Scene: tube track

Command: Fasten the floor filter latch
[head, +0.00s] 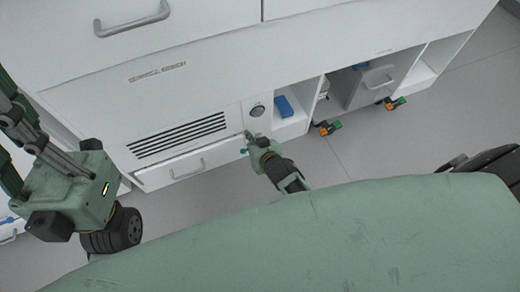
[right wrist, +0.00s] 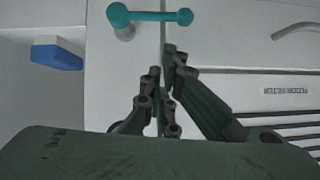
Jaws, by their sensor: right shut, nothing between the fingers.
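A teal latch (right wrist: 150,15) shows at the top of the right wrist view. It has a round boss at its left end and a bar reaching right, across the seam between two white panels. In the head view a small teal bit (head: 243,151) shows beside my right gripper. My right gripper (head: 248,136) is shut and empty in front of the cabinet. In the right wrist view its fingertips (right wrist: 170,48) are just below the bar, and I see no clear contact. My left gripper, at the left edge of the head view, is partly cut off.
A blue box (head: 288,106) sits in an open bay, also in the right wrist view (right wrist: 57,57). A wheeled grey unit (head: 365,88) stands farther right.

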